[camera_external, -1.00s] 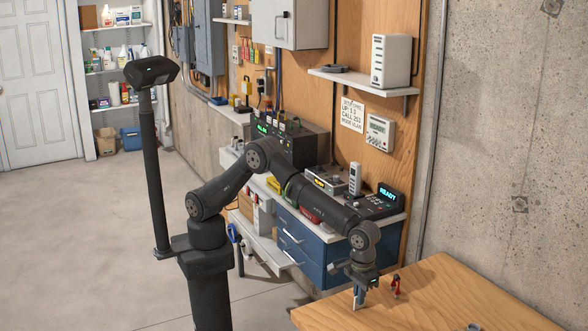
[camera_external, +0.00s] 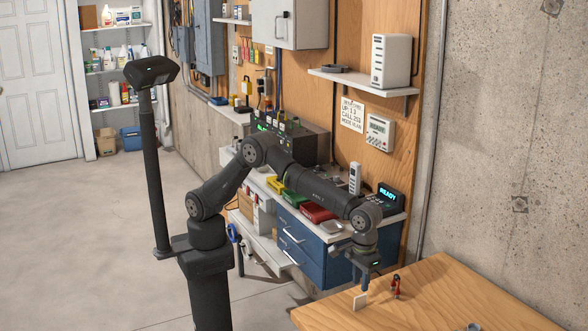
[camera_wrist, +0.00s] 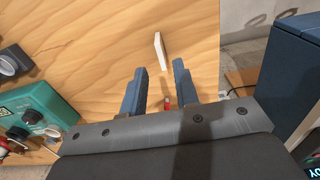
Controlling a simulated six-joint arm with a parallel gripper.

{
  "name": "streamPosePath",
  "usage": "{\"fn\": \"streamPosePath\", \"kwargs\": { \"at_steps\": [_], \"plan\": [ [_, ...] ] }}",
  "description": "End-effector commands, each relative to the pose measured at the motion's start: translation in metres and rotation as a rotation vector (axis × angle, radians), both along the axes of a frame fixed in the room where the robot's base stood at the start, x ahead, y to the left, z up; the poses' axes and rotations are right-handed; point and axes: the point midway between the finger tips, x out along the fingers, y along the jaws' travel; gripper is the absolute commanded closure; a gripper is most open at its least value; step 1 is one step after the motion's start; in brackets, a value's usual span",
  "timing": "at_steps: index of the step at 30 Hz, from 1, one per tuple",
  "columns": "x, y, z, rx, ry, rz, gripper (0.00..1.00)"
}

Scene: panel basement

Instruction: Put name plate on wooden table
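The name plate (camera_external: 360,301) is a small white plate standing on edge near the left side of the wooden table (camera_external: 440,295). In the wrist view the name plate (camera_wrist: 160,50) shows as a thin white strip on the wood-grained table top (camera_wrist: 80,45), beyond my fingertips and apart from them. My gripper (camera_external: 364,287) is just above the plate in the external view. In the wrist view my gripper (camera_wrist: 158,70) has its two blue fingers spread with nothing held between them.
A small red and black object (camera_external: 396,286) stands on the table just right of the plate. A green device (camera_wrist: 38,112) lies at the left in the wrist view. A blue drawer unit (camera_external: 312,250) stands behind the table. The table's right part looks mostly clear.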

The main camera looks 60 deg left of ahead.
Motion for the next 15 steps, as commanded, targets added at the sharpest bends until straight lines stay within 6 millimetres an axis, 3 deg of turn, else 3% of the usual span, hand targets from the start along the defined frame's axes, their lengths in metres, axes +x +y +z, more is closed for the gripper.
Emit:
{"fn": "streamPosePath", "kwargs": {
  "at_steps": [6, 15],
  "plan": [
    [0.000, 0.000, 0.043, -0.002, -0.001, 0.000, 0.72],
    [0.000, 0.000, 0.062, 0.000, 0.000, 0.000, 0.72]
  ]
}}
